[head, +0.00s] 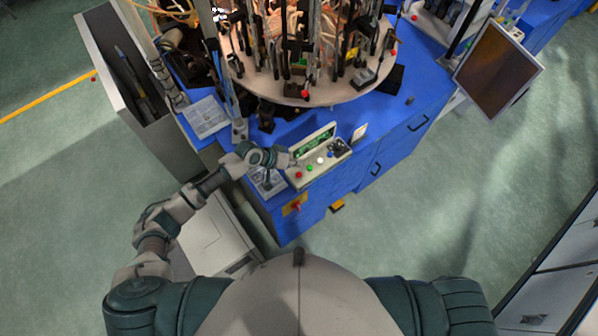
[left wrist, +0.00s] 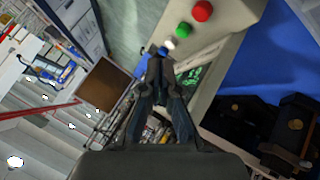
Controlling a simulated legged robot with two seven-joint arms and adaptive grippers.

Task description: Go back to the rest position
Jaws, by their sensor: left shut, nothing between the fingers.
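My left arm reaches from the lower left to the control panel at the front edge of the blue bench. My left gripper (head: 292,163) is by the left end of the control panel (head: 318,168), which has red, green, white and blue buttons. In the left wrist view my left gripper (left wrist: 160,62) is shut and empty, its tips in front of the panel near the white and blue buttons. Whether it touches the panel cannot be told. Of my right arm only the shoulder shows at the bottom right of the head view; the right gripper is out of view.
The blue bench (head: 395,150) carries a round turntable (head: 345,90) crowded with black fixtures. A monitor (head: 498,70) stands at the right. A grey cabinet (head: 135,110) and a white box (head: 215,240) are at the left. The green floor (head: 490,190) at the right is clear.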

